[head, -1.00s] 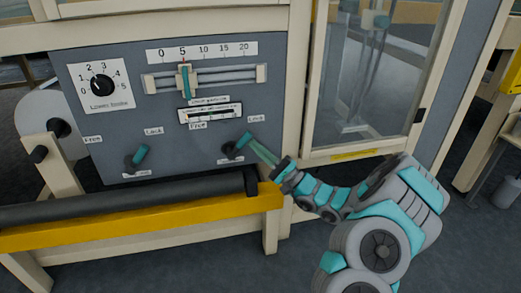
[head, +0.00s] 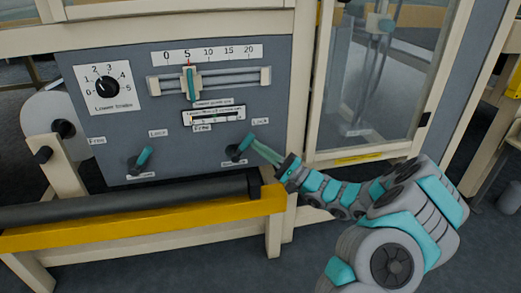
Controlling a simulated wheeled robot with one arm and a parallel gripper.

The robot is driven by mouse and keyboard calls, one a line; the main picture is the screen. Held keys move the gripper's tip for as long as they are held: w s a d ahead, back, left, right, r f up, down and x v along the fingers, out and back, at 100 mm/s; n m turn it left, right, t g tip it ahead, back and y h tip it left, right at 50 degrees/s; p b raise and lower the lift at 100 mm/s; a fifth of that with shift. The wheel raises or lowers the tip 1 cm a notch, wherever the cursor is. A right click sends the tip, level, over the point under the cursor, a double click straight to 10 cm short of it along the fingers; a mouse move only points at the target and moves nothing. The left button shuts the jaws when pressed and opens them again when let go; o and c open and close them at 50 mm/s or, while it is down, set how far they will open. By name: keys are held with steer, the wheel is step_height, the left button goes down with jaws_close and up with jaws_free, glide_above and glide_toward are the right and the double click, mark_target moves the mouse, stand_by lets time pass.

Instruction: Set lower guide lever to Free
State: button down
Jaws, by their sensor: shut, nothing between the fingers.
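Two levers with teal handles stand on the lower part of the grey panel (head: 100,130). The right lever (head: 241,147) sits between a Free label (head: 203,127) on its left and a Lock label (head: 260,121) on its right; its handle tilts up and right, toward Lock. The left lever (head: 143,158) also tilts toward its own Lock label (head: 158,133). The small plates under both are too small to read. My gripper (head: 254,143) is shut and empty, its tips beside the right lever's handle, on its right side. I cannot tell whether they touch.
A dial (head: 106,86) and a slider (head: 191,83) sit higher on the panel. A dark roller (head: 130,199) and a yellow bar (head: 140,219) run in front, below the levers. A glazed door (head: 370,80) stands to the right.

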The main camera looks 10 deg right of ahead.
steer(key=a+r+n+g+h+p, duration=0.1)
steer(key=a+r+n+g+h, duration=0.3)
steer(key=a+n+g+h, duration=0.2)
steer(key=shift+a+r+n+g+h, duration=0.4)
steer(key=shift+a+n+h, duration=0.9)
steer(key=shift+h, duration=0.6)
steer(key=d+r, duration=0.1)
steer(key=d+r+p, duration=0.1)
steer(key=d, duration=0.1)
steer(key=shift+w+r, duration=0.4)
steer(key=v, duration=0.9)
steer(key=shift+s+d, duration=0.35)
steer(key=shift+d, duration=0.05)
